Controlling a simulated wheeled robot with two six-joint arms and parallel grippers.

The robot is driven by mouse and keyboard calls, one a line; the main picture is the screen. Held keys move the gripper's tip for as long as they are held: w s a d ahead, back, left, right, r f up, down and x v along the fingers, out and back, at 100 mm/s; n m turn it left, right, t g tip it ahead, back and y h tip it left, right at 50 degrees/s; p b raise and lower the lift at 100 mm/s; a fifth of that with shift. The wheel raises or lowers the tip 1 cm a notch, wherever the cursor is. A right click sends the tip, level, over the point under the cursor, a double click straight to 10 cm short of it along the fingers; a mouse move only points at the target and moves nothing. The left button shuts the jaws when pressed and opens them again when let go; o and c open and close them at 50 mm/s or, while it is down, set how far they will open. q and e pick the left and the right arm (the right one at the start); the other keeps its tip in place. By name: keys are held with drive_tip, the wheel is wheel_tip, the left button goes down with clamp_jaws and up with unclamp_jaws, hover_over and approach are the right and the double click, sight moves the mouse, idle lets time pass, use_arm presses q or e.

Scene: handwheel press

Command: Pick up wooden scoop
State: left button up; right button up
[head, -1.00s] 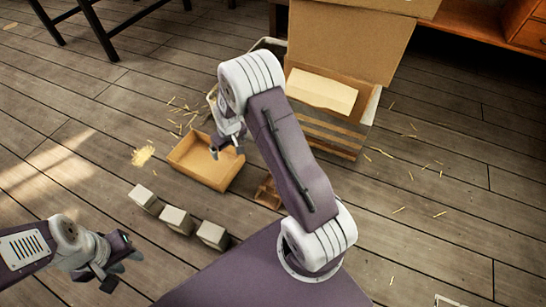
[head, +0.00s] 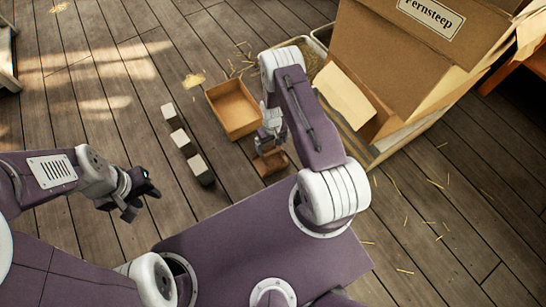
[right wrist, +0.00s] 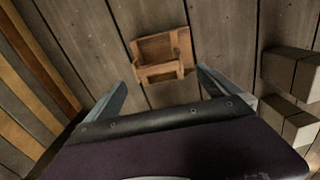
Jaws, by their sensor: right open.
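The wooden scoop (head: 270,162) lies on the plank floor in the head view, a small brown box-like piece just below my right gripper (head: 269,138). In the right wrist view the scoop (right wrist: 161,54) shows ahead of and between the two fingers of my right gripper (right wrist: 163,82). These fingers are wide apart and empty, with clear floor between them and the scoop. My left gripper (head: 138,196) is at the left, over bare floor and away from the scoop. Its finger gap is too dark and small to make out.
An open shallow tan box (head: 233,109) sits just beyond the scoop. Several pale blocks (head: 181,140) stand in a row to its left. A large cardboard carton (head: 400,55) stands at the back right.

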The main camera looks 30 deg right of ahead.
sight(273, 151)
wheel_tip(273, 151, down, 4)
drive_tip(key=b, duration=0.3)
drive_tip(key=shift+f, duration=0.2)
drive_tip(key=shift+r, duration=0.1)
wheel_tip(273, 151, down, 5)
drive_tip(key=b, duration=0.5)
drive_tip(key=shift+d+f, duration=0.15)
drive_tip(key=shift+f, duration=0.05)
drive_tip(key=shift+r, duration=0.25)
drive_tip(key=shift+c, duration=0.3)
drive_tip(key=c, duration=1.2)
drive_tip(key=shift+r+p, duration=0.25)
drive_tip(key=shift+p, duration=0.15)
wheel_tip(273, 151, up, 4)
drive_tip(key=p, duration=0.3)
drive_tip(key=shift+r+p, duration=0.25)
drive_tip(key=shift+p, duration=0.15)
drive_tip(key=shift+s+a+r+p, duration=1)
drive_tip(key=shift+s+a+p, duration=0.25)
drive_tip(key=shift+a, duration=0.25)
drive_tip(key=shift+s+a+r+p, duration=0.95)
drive_tip(key=shift+s+a+p, duration=0.15)
drive_tip(key=shift+s+a, duration=0.3)
drive_tip(key=shift+s+a+r+p, duration=1)
drive_tip(key=shift+s+a+p, duration=0.2)
drive_tip(key=shift+a, duration=0.35)
